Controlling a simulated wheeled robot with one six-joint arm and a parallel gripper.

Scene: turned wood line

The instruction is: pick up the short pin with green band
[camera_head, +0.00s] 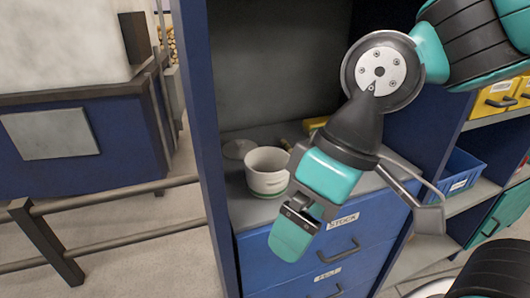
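I cannot make out a short pin with a green band for certain. My gripper (292,238) hangs in front of the shelf edge, right of and below the pot, pointing down. Its teal fingertip end is seen from the side, so the gap between the fingers does not show. I see nothing held in it.
A flat grey round piece (238,149) lies behind the pot, and a yellow item (315,124) is farther back. Blue drawers (305,262) are below the shelf. The blue cabinet post (205,120) bounds the left. Bins (460,172) stand on shelves at right.

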